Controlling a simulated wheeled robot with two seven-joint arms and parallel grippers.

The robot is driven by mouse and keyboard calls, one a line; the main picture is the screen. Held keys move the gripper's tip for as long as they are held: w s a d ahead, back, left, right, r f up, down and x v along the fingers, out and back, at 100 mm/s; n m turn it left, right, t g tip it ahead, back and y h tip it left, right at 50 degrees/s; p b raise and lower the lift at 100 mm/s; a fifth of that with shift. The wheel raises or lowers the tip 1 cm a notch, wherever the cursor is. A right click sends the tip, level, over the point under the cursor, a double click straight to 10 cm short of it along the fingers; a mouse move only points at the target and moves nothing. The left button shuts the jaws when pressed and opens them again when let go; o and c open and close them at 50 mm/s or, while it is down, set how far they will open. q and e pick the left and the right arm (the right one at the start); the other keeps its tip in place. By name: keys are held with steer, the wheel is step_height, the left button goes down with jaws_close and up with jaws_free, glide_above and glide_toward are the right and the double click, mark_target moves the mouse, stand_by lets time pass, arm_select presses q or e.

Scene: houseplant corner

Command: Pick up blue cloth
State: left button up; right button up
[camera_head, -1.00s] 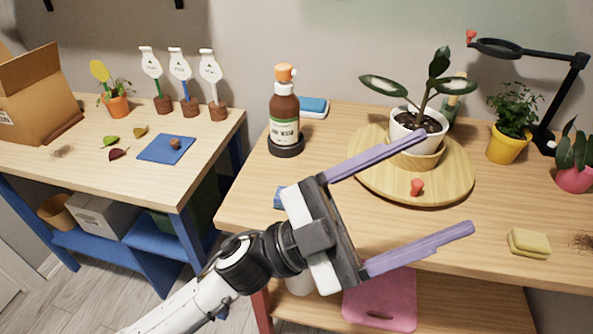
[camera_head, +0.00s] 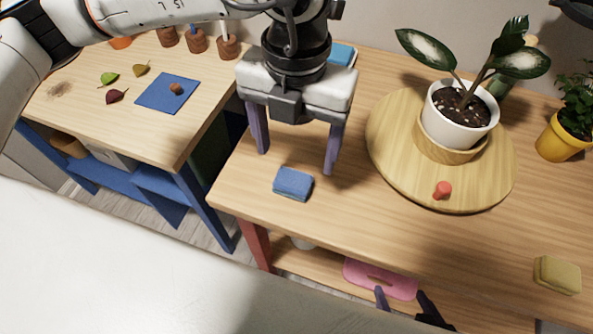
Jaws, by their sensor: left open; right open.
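A small folded blue cloth (camera_head: 293,184) lies on the right-hand wooden table near its left front corner. My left gripper (camera_head: 295,160) is open and points down over the table. Its two purple fingers are spread, and in the picture the cloth sits just below the gap between them. The fingers do not touch the cloth, and nothing is between them. My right gripper (camera_head: 400,291) is low at the bottom edge in front of the table, open and empty.
A round wooden turntable (camera_head: 383,166) with a potted plant (camera_head: 458,118) and a red knob (camera_head: 442,190) stands right of the cloth. A yellow sponge (camera_head: 557,274) lies at the far right. A blue mat (camera_head: 167,93) lies on the left table. The surface around the cloth is clear.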

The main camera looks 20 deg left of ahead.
mark_target(293, 179)
arm_select(q)
step_height(293, 179, down, 3)
steer(key=shift+s+r, duration=0.1)
steer(key=shift+s, duration=0.05)
steer(key=f, duration=0.1)
steer(key=f+p, duration=0.1)
steer(key=f, duration=0.2)
steer(key=shift+s+a+f, duration=0.1)
steer(key=shift+a+f, duration=0.1)
steer(key=shift+a, duration=0.05)
steer(key=shift+f, duration=0.45)
steer(key=c, duration=1.2)
step_height(293, 179, up, 10)
steer(key=shift+b, duration=0.35)
steer(key=o, duration=0.5)
steer(key=shift+c, duration=1.6)
